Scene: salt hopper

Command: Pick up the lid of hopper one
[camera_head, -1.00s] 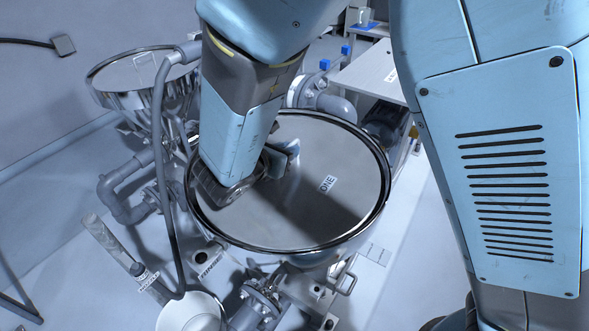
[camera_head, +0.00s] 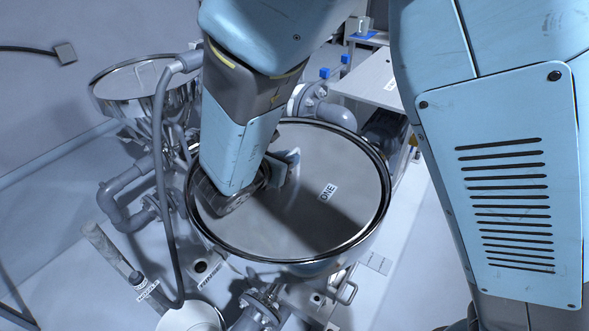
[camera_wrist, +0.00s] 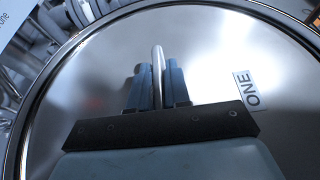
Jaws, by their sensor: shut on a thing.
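The lid of hopper one is a round, shiny metal disc (camera_head: 345,222) with a white label reading "ONE" (camera_head: 328,192), near the middle of the head view. It fills most of the wrist view (camera_wrist: 215,75). A slim upright metal handle (camera_wrist: 158,60) stands on it. My gripper (camera_head: 289,165) reaches down onto the lid from the upper left. In the wrist view its two blue fingers (camera_wrist: 157,85) are on either side of the handle, shut on it. The lid lies within the hopper's rim (camera_head: 386,200); I see no clear gap beneath it. My arm hides its left part.
A second, smaller metal hopper (camera_head: 140,88) stands at the upper left with grey hose and pipes beside it. A white table (camera_head: 372,75) stands behind at the right. Valves (camera_head: 262,305) and a white round container (camera_head: 192,319) are in front.

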